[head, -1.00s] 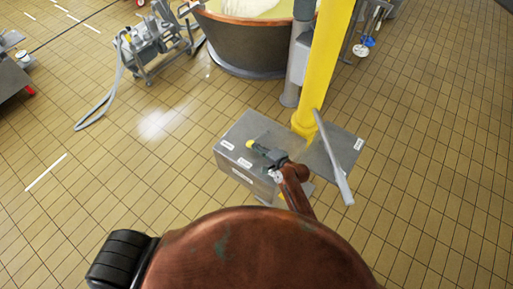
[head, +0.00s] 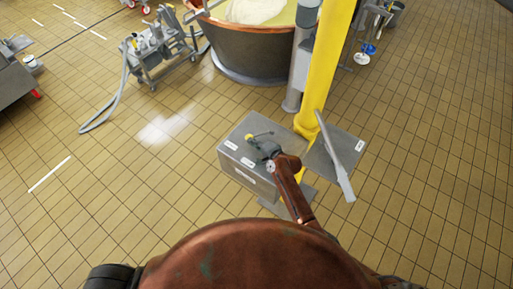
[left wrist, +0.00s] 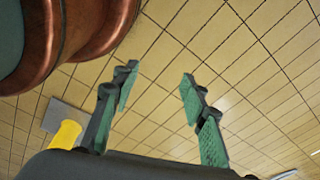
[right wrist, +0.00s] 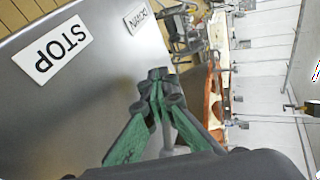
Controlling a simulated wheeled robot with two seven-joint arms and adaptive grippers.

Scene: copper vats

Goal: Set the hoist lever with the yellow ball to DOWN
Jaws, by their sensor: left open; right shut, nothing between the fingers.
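The hoist control box (head: 235,165) is grey metal with several white labels, unreadable in the head view. The lever's yellow ball (head: 249,137) shows over its top, partly covered by my right gripper (head: 258,143). The right gripper is shut and empty beside the ball; I cannot tell if they touch. In the right wrist view its closed fingertips (right wrist: 158,74) are over the box face, near the STOP label (right wrist: 63,48) and the DOWN label (right wrist: 138,18). The ball is not visible there. My left gripper (left wrist: 161,75) is open and empty above the tiled floor.
A yellow post (head: 327,65) rises right behind the box. A grey plate with a pale bar (head: 335,160) is right of it. A copper vat (head: 250,55) stands behind, and a wheeled pump with a hose (head: 155,50) is at the back left.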

